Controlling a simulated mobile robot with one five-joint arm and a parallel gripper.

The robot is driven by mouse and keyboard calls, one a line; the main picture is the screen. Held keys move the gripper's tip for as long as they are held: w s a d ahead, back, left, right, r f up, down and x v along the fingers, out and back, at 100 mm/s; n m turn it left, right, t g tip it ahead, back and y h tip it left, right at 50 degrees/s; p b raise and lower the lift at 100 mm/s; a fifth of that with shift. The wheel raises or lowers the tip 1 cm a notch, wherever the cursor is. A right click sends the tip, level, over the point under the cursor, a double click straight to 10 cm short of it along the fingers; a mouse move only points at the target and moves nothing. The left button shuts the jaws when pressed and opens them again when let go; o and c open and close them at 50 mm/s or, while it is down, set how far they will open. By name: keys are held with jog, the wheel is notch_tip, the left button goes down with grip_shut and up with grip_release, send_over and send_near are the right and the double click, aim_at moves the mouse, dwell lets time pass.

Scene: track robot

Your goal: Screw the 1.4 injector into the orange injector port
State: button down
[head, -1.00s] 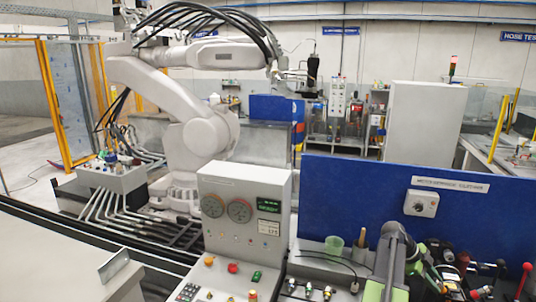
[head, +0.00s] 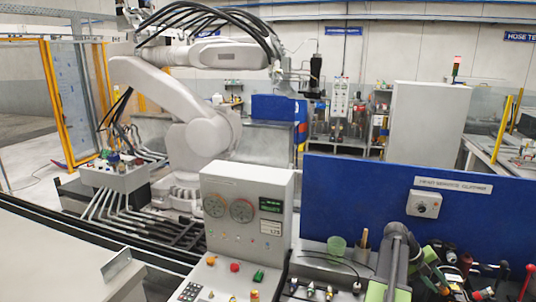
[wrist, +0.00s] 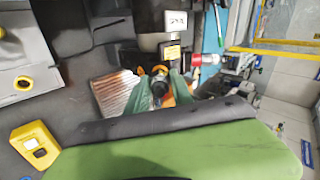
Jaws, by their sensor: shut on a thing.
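In the wrist view the two greenish fingers of my gripper (wrist: 164,92) are close together. They are shut on a small, mostly hidden part with brass and dark tones (wrist: 160,86), which looks like an injector; its marking cannot be read. An orange ring (wrist: 160,69) shows just beyond the fingertips, below a white-labelled block; it may be the orange injector port. Whether the held part touches or enters it cannot be told. In the head view my gripper's fingertips do not show.
In the wrist view a ribbed metal block (wrist: 116,95) stands left of the fingers and a red cylinder (wrist: 207,59) right. A yellow-framed box (wrist: 34,146) lies lower left. In the head view a gauge panel (head: 246,215), a green cup (head: 336,246) and a blue partition (head: 350,205) stand around.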

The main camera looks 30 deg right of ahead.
jog(key=shift+m, duration=0.9)
jog(key=c, duration=1.1)
grip_release()
jog(key=shift+c, duration=0.9)
jog(key=shift+r, duration=0.1)
jog(key=n, duration=1.2)
